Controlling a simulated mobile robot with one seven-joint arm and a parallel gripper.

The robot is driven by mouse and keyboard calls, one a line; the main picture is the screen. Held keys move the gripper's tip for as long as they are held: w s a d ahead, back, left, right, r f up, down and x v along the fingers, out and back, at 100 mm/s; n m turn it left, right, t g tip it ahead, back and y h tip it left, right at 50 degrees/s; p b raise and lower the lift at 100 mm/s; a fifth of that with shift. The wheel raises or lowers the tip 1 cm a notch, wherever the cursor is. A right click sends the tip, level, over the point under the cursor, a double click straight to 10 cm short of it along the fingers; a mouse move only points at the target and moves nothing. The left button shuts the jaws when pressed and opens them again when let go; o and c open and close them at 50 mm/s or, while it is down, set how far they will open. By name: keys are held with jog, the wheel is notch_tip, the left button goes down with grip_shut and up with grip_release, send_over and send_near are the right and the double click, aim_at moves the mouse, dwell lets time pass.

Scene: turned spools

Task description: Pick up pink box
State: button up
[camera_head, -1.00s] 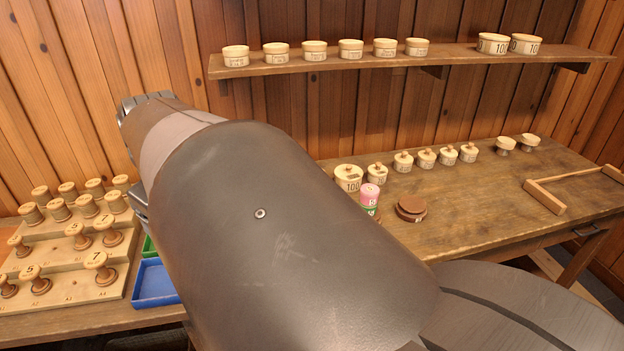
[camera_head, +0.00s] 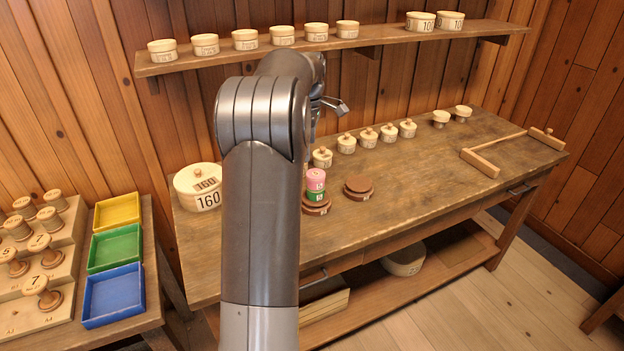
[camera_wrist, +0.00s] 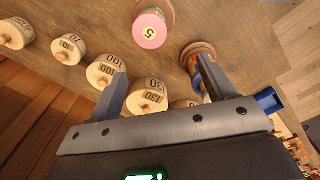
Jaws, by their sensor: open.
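The pink box (camera_head: 316,175) is a small round pink piece on top of a green round box (camera_head: 316,194). Both stand on a stack of brown discs (camera_head: 316,208) on the long workbench. In the wrist view the pink box (camera_wrist: 150,31) is at the top, with a 5 on its face, beyond my fingertips. My gripper (camera_wrist: 165,78) is open, with nothing visibly held between its fingers. In the head view my gripper (camera_head: 331,106) is above the back of the bench, partly hidden by my arm, apart from the pink box.
A large cream box (camera_head: 205,190) marked 160 stands left, partly behind my arm. Several lidded cream boxes (camera_head: 369,137) line the bench's back, under a shelf (camera_head: 375,45) of more boxes. Brown discs (camera_head: 358,187) lie right of the pink box. The bench's right front is bare.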

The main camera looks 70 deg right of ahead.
jog(key=shift+s+d+f, duration=0.35)
jog(key=shift+s+d, duration=0.05)
jog(key=shift+s, duration=0.2)
jog(key=shift+s+d+f, duration=0.35)
jog(key=shift+s+d, duration=0.05)
jog(key=shift+s, duration=0.15)
send_over(317, 173)
jog(key=f, duration=0.4)
jog(key=shift+s+a+f, duration=0.2)
jog(key=shift+s+f, duration=0.05)
jog(key=shift+f, duration=0.15)
jog(key=f, duration=0.5)
jog(key=shift+w+d+f, duration=0.1)
jog(key=shift+w+f, duration=0.15)
jog(key=shift+f, duration=0.05)
jog(key=c, duration=1.1)
